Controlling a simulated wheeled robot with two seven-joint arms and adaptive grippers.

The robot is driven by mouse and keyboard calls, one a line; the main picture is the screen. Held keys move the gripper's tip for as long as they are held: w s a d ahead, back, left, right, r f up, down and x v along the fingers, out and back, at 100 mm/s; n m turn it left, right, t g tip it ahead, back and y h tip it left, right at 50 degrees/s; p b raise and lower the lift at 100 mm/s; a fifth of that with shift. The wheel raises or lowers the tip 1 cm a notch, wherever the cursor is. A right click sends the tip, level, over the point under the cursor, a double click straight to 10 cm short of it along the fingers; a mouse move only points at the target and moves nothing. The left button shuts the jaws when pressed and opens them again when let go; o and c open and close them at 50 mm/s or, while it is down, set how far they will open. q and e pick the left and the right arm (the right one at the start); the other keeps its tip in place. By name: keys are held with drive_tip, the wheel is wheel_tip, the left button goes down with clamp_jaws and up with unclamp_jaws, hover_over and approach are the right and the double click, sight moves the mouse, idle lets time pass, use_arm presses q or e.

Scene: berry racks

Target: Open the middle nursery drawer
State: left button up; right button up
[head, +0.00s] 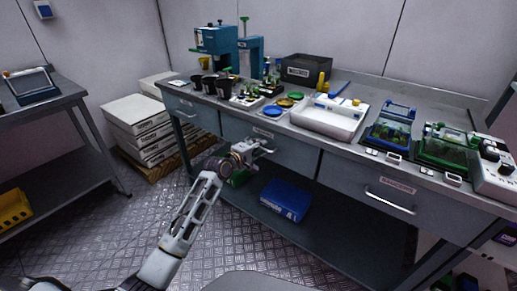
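The middle drawer (293,153) is a grey front under the worktop, between a left and a right drawer. It looks flush with the bench. A small label (263,133) sits high on it. My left gripper (263,149) is at this drawer's front, just below the label, where its handle would be. The fingers are small and overlap the handle area, so I cannot tell whether they are around the handle or only beside it. My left arm reaches up to it from the bottom left. My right gripper is not in view.
The left drawer (193,110) and right drawer (366,193) look shut; the right one has a bar handle (389,203). A blue box (286,198) sits on the lower shelf. Stacked white boxes (138,127) stand left of the bench. Pots, trays and instruments crowd the worktop.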

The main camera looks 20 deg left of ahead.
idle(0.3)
use_arm(q)
clamp_jaws()
idle(0.4)
